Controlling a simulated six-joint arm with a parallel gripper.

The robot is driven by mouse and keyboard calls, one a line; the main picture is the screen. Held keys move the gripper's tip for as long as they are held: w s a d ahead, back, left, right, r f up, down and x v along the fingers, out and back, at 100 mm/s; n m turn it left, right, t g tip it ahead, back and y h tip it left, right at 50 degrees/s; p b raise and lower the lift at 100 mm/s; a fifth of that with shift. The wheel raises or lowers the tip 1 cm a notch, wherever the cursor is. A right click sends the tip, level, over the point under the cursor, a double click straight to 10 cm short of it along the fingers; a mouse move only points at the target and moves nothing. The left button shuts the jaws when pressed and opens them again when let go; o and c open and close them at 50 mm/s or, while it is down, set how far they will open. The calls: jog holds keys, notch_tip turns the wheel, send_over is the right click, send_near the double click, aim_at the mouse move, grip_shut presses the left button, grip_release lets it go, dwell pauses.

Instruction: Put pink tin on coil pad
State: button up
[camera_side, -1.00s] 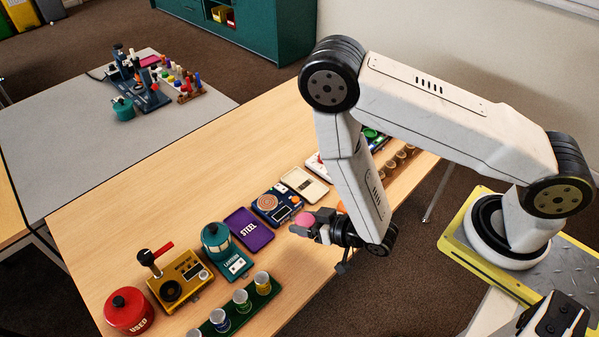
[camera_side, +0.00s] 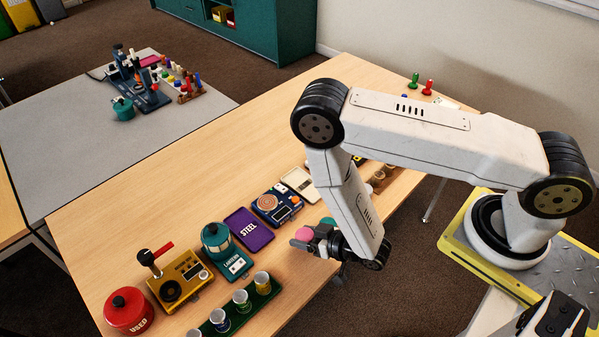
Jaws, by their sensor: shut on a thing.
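The pink tin (camera_side: 303,234) is small and round, and it is held at my gripper. My gripper (camera_side: 309,241) is shut on it, near the front side of the wooden table. The coil pad (camera_side: 268,205) appears to be the dark blue device with a round, ringed coil on top, in the row on the table. The tin is to the right of and lower in the picture than the coil pad, apart from it. My wrist hides part of the table behind the tin.
A purple STEEL tray (camera_side: 248,230) lies left of the coil pad and a cream tray (camera_side: 304,184) right of it. A teal lantern (camera_side: 216,240), a yellow device (camera_side: 181,279), a red USED pot (camera_side: 128,311) and a green rack (camera_side: 262,300) stand farther left. A teal round thing (camera_side: 327,222) shows behind my gripper.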

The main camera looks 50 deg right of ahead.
jog(key=shift+f, duration=1.8)
jog(key=shift+f, duration=0.1)
jog(key=o, duration=1.3)
jog(key=shift+v, duration=3.9)
jog(key=shift+d+f, duration=0.1)
jog(key=shift+d, duration=0.1)
jog(key=shift+w, duration=0.15)
